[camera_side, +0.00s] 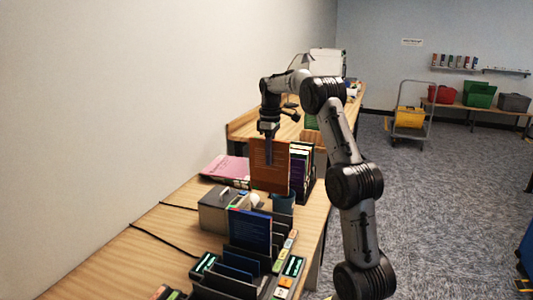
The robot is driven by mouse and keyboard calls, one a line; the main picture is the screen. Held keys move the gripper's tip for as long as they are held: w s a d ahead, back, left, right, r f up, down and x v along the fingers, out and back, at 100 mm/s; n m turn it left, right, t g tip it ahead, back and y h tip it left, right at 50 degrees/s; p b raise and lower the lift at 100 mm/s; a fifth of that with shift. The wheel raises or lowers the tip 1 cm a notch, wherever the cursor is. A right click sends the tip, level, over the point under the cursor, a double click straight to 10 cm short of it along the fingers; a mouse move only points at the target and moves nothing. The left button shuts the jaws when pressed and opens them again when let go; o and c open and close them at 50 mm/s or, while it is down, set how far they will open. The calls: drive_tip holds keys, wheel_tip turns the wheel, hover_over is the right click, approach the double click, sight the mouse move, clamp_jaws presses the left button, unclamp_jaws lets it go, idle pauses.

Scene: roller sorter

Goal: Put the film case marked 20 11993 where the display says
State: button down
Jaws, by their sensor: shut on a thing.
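My gripper (269,138) points down and is shut on the top edge of an orange-brown film case (269,168). The case hangs upright above the desk, between the grey box and the row of upright cases behind. Its printed text is too small to read. A dark slotted sorter (238,270) stands at the front of the desk, with a dark blue case (250,230) upright in it. Small lit displays (293,266) sit beside the slots; another display (204,263) is at the left. Their text cannot be read.
A grey box (222,207) and a teal cup (284,203) stand below the held case. Upright cases (301,170) stand just behind it at the right. Pink papers (227,168) lie at the left. Cables cross the desk's bare left part.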

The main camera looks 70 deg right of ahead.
sight(270, 191)
drive_tip(key=shift+f, duration=8.45)
drive_tip(key=c, duration=0.8)
unclamp_jaws()
drive_tip(key=shift+o, duration=0.2)
wheel_tip(270, 191, up, 14)
drive_tip(key=shift+f, duration=0.1)
drive_tip(key=shift+a, duration=0.1)
